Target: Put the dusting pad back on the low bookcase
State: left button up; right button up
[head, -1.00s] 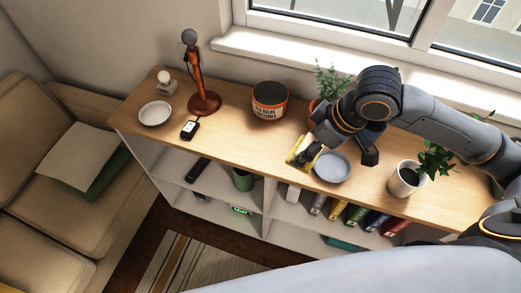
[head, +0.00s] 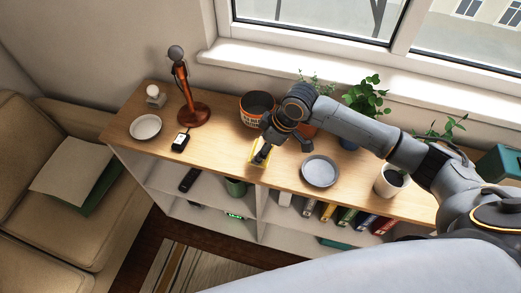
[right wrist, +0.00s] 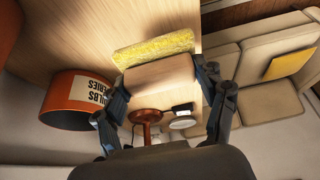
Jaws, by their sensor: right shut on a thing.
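The dusting pad (head: 256,146) shows as a yellow edge at my right gripper (head: 264,152), over the front part of the low bookcase's wooden top (head: 218,150). In the right wrist view the pad (right wrist: 154,48) has a fuzzy yellow side and a smooth wood-coloured block. The two fingers of my right gripper (right wrist: 163,92) are shut on that block from either side. The gripper partly hides the pad in the head view. I cannot tell whether the pad touches the top. My left gripper is not in view.
A grey-blue plate (head: 320,172) lies right of the pad. An orange and dark tub (head: 256,106), also in the wrist view (right wrist: 72,100), stands behind it. A red stand (head: 194,115), black device (head: 181,142) and white dish (head: 145,127) are left. A white mug (head: 388,182) stands right.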

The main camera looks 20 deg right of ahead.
jog(key=shift+w+a+f, duration=0.15)
jog(key=shift+w+f, duration=0.05)
jog(key=shift+f, duration=0.05)
notch_tip(320, 180, down, 2)
jog(key=shift+w+f+p, duration=0.1)
jog(key=shift+p, duration=0.55)
jog(key=shift+f, duration=0.6)
jog(key=o, duration=1.1)
jog(key=shift+f, duration=0.1)
jog(key=shift+o, duration=0.2)
